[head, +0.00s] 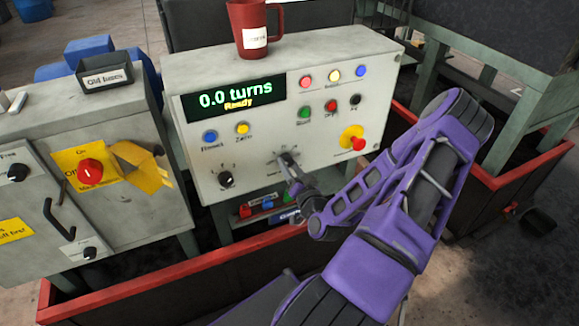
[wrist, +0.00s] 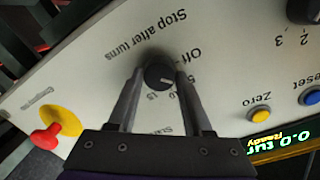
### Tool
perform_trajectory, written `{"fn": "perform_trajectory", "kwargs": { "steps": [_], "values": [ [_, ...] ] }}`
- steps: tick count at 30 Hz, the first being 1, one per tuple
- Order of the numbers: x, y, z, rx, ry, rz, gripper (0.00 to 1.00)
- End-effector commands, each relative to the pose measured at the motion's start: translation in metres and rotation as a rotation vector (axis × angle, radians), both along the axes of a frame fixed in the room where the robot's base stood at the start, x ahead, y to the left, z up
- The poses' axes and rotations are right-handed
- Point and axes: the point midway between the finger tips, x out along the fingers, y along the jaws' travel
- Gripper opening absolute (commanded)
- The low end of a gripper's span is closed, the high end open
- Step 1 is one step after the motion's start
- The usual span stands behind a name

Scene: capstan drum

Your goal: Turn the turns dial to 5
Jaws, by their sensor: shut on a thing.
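In the head view the dial (head: 286,158) is at the lower middle of the panel, partly hidden by my gripper. My gripper (wrist: 158,80) has its two fingers on either side of the dial, shut on it. It also shows in the head view (head: 292,178). "Off" and small numbers surround the knob. A pale mark on its face points to the right in the wrist view; its exact setting is hard to read.
The display (head: 235,97) reads "0.0 turns" and "Ready". A black selector knob (head: 226,179) is left of the dial. A red emergency button (head: 357,143) on yellow is to the right. Several coloured buttons are above. A red mug (head: 250,30) stands on top.

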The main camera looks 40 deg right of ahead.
Motion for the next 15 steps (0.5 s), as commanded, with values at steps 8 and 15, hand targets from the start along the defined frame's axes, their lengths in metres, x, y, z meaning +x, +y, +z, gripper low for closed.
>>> {"fn": "perform_trajectory", "kwargs": {
  "steps": [8,15],
  "values": [
    [-0.0005,0.0002,-0.0008,0.001,0.002,0.000,0.66],
    [-0.0002,0.0001,-0.0004,-0.001,0.002,0.000,0.80]
  ]
}}
